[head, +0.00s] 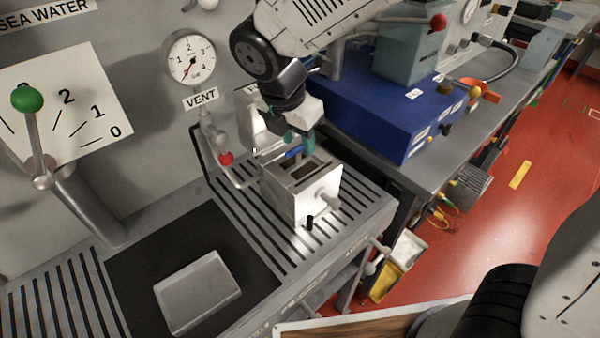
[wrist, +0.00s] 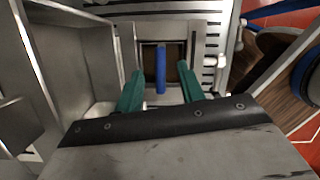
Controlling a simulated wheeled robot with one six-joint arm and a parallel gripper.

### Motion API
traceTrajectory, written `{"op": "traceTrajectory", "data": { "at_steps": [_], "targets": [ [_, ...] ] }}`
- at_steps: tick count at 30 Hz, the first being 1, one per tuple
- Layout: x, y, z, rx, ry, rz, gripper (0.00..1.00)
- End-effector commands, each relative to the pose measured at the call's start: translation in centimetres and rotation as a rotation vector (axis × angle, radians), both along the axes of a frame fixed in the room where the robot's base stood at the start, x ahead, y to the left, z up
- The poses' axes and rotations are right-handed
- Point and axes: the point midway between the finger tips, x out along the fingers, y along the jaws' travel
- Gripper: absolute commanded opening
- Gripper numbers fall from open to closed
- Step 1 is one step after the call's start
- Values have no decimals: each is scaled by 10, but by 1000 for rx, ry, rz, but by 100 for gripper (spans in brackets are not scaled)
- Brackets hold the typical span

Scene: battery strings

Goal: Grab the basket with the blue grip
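The blue grip (wrist: 161,70) lies between the two green fingers of my gripper (wrist: 166,88) in the wrist view, with a gap on each side. In the head view the blue grip (head: 292,153) shows just below my gripper (head: 298,140), at the back of the metal box's opening. The metal box (head: 304,205) stands upright on the slatted bench. The basket itself is mostly hidden inside the box; only its dark opening shows. My gripper is open, above the box, and does not appear to touch the grip.
A small valve with a red knob (head: 226,158) is close to the left of the box. A metal lid (head: 197,290) lies on the black mat (head: 150,250). A blue case (head: 385,110) stands behind to the right. A green-knobbed lever (head: 27,99) is at far left.

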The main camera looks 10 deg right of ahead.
Motion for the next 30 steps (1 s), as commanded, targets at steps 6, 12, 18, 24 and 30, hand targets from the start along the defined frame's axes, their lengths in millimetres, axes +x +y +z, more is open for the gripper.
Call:
{"op": "traceTrajectory", "data": {
  "at_steps": [6,12,18,24,30],
  "targets": [
    [3,-4,-33,-1,3,-4,39],
    [5,-6,-41,0,0,-6,39],
    [5,-7,-40,1,-1,-7,22],
    [5,-7,-40,0,0,-8,0],
    [5,-7,-40,0,0,-7,0]
  ]
}}
